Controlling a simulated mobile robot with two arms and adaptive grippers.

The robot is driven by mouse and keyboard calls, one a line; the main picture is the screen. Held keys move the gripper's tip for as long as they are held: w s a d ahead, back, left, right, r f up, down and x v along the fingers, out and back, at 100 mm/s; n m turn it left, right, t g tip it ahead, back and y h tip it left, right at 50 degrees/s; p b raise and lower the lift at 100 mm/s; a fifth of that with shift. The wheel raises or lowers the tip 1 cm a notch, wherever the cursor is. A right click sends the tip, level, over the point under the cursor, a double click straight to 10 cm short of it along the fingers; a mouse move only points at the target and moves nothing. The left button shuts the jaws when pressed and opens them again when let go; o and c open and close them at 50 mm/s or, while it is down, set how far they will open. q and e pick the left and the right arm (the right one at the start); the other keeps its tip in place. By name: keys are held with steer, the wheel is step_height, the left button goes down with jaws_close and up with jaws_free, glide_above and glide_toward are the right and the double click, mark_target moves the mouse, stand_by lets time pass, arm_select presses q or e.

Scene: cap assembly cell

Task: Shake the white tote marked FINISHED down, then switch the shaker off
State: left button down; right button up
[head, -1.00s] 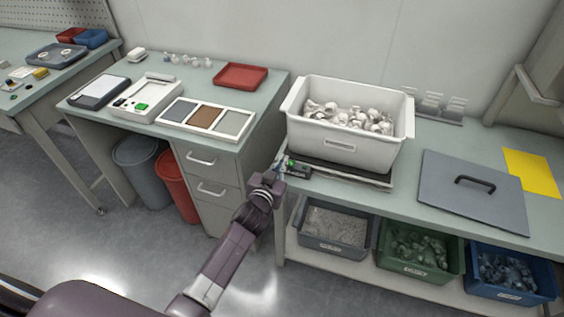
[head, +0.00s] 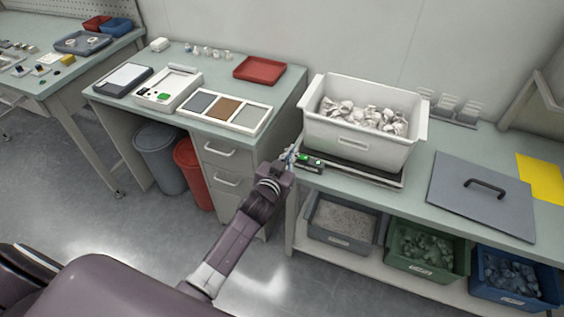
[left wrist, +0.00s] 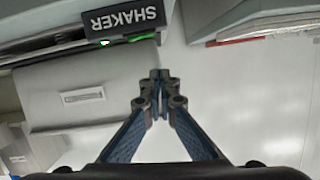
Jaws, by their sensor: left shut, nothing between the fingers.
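The white tote (head: 360,148) stands upright on the shaker (head: 350,172), heaped with whitish pieces (head: 362,117). My left gripper (head: 291,153) is shut and empty, just left of the switch box. Its fingertips (left wrist: 158,76) show a gap from the label. My right gripper is not in view.
A grey lid with a handle (head: 450,206) and a yellow sheet (head: 540,175) lie right of the tote. Grey (head: 340,238), green (head: 412,268) and blue (head: 500,290) bins sit on the shelf below. A drawer bench (head: 285,108) stands left.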

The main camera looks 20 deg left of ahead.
arm_select(q)
steer(key=v, duration=0.7)
steer(key=shift+s+a+b, duration=0.15)
steer(key=shift+a+b, duration=0.1)
steer(key=shift+b, duration=0.1)
steer(key=s+f+g, duration=0.2)
steer(key=s+f, duration=0.3)
steer(key=f, duration=0.5)
steer(key=s+f+g, duration=0.2)
steer(key=s+f, duration=0.3)
steer(key=f, duration=0.6)
steer(key=s+f+g, duration=0.3)
steer(key=s+f, duration=0.2)
steer(key=f, duration=0.5)
steer(key=s+a+f+g, duration=0.1)
steer(key=s+f+g, duration=0.1)
steer(key=s+f, duration=0.4)
steer(key=s+a+f+g, duration=0.1)
steer(key=s+f, duration=0.5)
steer(key=s, duration=1.1)
steer(key=s+a+f+m+g, duration=0.1)
steer(key=s+f+g, duration=0.3)
steer(key=s, duration=0.8)
step_height(320, 180, down, 3)
steer(key=shift+r, duration=0.1)
